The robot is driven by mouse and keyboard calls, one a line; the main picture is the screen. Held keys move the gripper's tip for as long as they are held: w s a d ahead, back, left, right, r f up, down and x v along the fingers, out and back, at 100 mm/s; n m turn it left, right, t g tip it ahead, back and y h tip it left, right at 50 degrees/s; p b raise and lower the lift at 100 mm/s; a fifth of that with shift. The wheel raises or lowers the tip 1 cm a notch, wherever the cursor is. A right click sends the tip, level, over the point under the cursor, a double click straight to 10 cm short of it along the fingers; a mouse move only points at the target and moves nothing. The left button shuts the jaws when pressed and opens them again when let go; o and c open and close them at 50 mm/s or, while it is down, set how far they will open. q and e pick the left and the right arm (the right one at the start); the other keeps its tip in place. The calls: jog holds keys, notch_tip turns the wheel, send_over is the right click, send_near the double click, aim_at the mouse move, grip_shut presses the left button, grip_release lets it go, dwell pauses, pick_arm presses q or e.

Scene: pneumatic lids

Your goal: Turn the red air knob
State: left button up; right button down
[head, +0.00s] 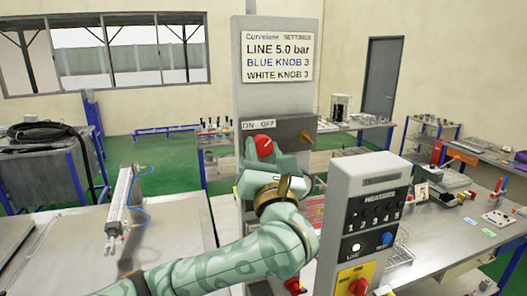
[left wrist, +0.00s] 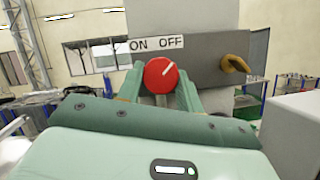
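The red air knob (head: 264,146) sits on the front of a grey panel, just below its ON OFF label (head: 258,125). In the left wrist view the knob (left wrist: 161,75) shows a white pointer line slanting to the upper right, towards the OFF side. My left gripper (head: 258,157) reaches up to the panel. Its two green fingers lie on either side of the knob in the left wrist view (left wrist: 161,85), with no clear gap seen, so it looks shut on it. Part of the knob is hidden by the gripper in the head view. My right gripper is not in view.
A brass-coloured handle (head: 305,137) sticks out right of the knob. A sign (head: 278,58) hangs above. A grey HEATERS box (head: 369,215) with a blue knob (head: 387,239) and a red button (head: 358,286) stands close right of my arm. A pneumatic cylinder (head: 120,200) stands left.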

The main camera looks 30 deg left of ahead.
pick_arm(q)
jog(key=shift+f+n+y+b, duration=0.15)
jog(key=shift+n+y+b, duration=0.25)
jog(key=shift+n+b, duration=0.35)
jog(key=n+g+y+b, duration=0.1)
jog(key=n+g+b, duration=0.1)
jog(key=n+b, duration=0.2)
jog(key=n+g+y+b, duration=0.1)
jog(key=n+g+b, duration=0.2)
jog(key=n+b, duration=0.2)
jog(key=n+g+y+b, duration=0.1)
jog(key=n+g+b, duration=0.1)
jog(key=n+b, duration=0.2)
jog(key=shift+w+d+n+y, duration=0.15)
jog(key=shift+n, duration=0.6)
jog(key=shift+w+d+n+y, duration=0.15)
jog(key=shift+n, duration=0.55)
jog(key=n+g+b, duration=0.1)
jog(key=n+b, duration=0.1)
jog(key=n, duration=0.1)
jog(key=shift+g, duration=0.4)
jog(key=shift+w+r+n+g+h+b, duration=0.1)
jog(key=shift+r+n+g+h+b, duration=0.2)
jog(key=shift+n, duration=0.6)
jog(key=shift+n+g+h+b, duration=0.1)
jog(key=shift+n+g+b, duration=0.25)
jog(key=shift+n, duration=0.55)
jog(key=o, duration=1)
jog(key=shift+d, duration=0.1)
